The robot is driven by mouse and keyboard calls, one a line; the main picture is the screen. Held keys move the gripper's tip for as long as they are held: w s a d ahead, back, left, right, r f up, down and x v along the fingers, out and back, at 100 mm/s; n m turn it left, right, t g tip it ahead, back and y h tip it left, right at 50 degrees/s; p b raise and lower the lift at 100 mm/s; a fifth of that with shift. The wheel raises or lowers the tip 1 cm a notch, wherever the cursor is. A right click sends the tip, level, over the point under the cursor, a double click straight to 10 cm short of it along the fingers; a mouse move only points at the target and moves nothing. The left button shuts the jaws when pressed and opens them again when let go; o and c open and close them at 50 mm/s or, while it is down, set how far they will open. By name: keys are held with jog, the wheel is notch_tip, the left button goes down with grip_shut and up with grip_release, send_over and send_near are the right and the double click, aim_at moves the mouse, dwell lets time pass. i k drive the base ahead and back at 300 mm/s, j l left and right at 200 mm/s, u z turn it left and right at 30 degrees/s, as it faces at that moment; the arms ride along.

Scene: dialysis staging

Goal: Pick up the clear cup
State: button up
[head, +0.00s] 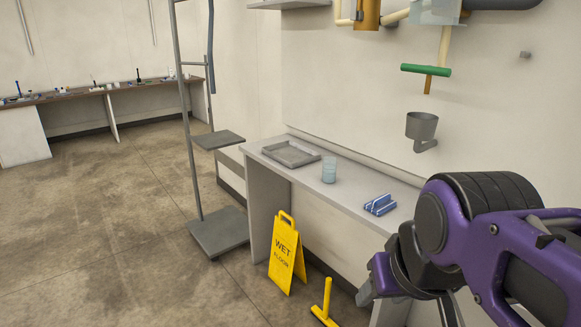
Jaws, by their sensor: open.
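The clear cup (329,170) is a pale bluish, see-through tumbler. It stands upright on the light grey wall counter (352,198), between a grey tray and a blue item. My gripper (372,290) shows at the lower right, at the end of my purple and black arm. It is open, apart from the cup, nearer to me and lower in the picture. Its fingers are hard to make out, and my arm hides part of the counter's near end.
A grey tray (291,154) and a blue rack-like item (380,205) flank the cup. A yellow wet-floor sign (286,255), a yellow-handled tool (325,305) and a grey stand (218,232) are on the floor by the counter. A grey wall holder (421,126) hangs above. Floor at left is clear.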

aim_at(329, 165)
jog(key=i+j, duration=0.25)
jog(key=i, duration=0.2)
jog(key=i+j, duration=0.3)
jog(key=i, duration=0.2)
jog(key=l+z, duration=0.05)
